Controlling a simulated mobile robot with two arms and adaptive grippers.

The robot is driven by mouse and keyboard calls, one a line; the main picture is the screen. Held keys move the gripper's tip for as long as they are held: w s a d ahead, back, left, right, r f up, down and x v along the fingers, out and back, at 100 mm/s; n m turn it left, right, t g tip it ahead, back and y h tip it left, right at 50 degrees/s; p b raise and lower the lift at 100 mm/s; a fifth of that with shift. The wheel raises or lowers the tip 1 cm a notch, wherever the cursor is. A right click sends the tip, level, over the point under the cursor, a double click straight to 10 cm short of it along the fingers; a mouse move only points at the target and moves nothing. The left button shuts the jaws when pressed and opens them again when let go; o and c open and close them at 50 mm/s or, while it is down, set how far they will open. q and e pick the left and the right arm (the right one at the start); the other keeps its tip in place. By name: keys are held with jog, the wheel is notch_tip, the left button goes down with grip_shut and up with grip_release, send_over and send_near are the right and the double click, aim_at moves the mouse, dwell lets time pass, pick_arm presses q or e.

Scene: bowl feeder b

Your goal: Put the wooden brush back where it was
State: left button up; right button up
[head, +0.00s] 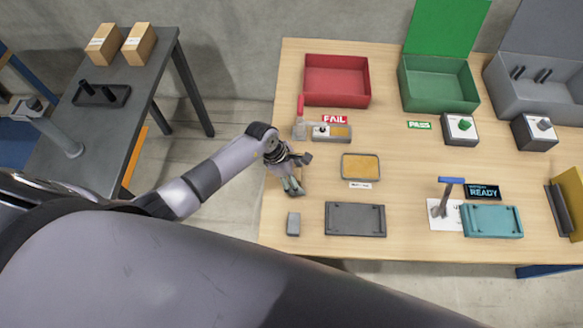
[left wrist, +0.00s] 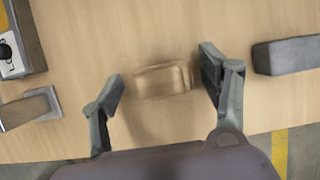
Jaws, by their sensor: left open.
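The wooden brush (left wrist: 150,82) is a small tan block in the left wrist view, on or just above the light wood table; I cannot tell its exact height. It lies between the two spread fingers of my left gripper (left wrist: 164,84), with a gap on each side. In the head view my left gripper (head: 292,184) is low over the table's left edge, and the brush is not distinguishable there. My right gripper is not in view.
A grey block (head: 293,224) and dark plate (head: 355,219) are near the front edge. A yellow-topped pad (head: 361,167) lies to the right; a lever device (head: 331,133) is behind. Red (head: 337,80) and green (head: 439,85) bins stand at the back.

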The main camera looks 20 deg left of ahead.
pick_arm(q)
jog(key=v, duration=1.2)
dwell(0.8)
